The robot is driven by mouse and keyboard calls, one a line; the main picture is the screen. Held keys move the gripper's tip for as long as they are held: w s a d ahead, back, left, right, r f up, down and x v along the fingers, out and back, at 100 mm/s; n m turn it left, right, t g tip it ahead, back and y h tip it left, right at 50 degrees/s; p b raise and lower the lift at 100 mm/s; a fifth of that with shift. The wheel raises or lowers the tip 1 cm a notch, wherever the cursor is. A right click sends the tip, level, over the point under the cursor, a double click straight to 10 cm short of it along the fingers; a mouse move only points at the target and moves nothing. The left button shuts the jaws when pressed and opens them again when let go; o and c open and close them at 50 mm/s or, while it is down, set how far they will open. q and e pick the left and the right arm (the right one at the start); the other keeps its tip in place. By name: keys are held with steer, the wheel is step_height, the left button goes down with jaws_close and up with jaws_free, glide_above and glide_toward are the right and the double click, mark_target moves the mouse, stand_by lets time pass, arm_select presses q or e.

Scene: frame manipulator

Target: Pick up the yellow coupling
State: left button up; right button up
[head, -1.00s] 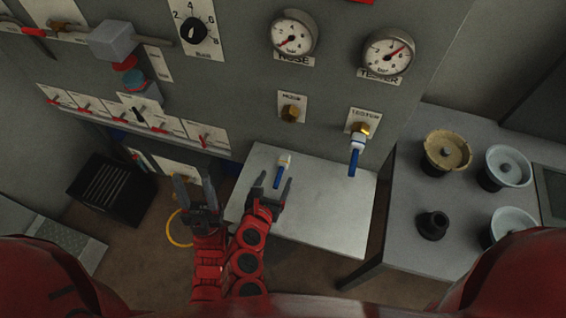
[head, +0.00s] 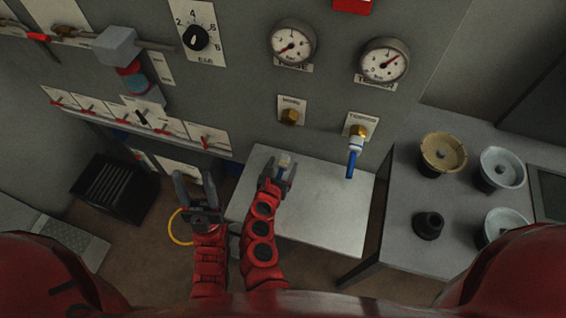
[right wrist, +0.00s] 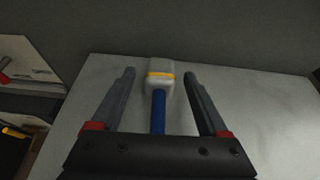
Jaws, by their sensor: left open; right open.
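The yellow coupling (head: 284,161) is a pale grey-white block with a yellow band and a blue stem. It lies on the light metal shelf (head: 330,215), below the left brass port. In the right wrist view, the coupling (right wrist: 160,78) lies between and slightly beyond the fingertips, with its blue stem running back toward the palm. My right gripper (head: 279,174) is open around it, with a gap on both sides. In the head view its fingers partly hide the coupling. My left gripper (head: 196,190) is open and empty, left of the shelf.
A second white coupling (head: 355,145) with a blue stem hangs at the right brass port (head: 358,130). The upright panel with gauges (head: 291,42) rises behind the shelf. A side table (head: 460,195) with several round parts stands right. The shelf's right half is clear.

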jaws_close()
stand_by(0.3)
steer(key=shift+r, duration=0.1)
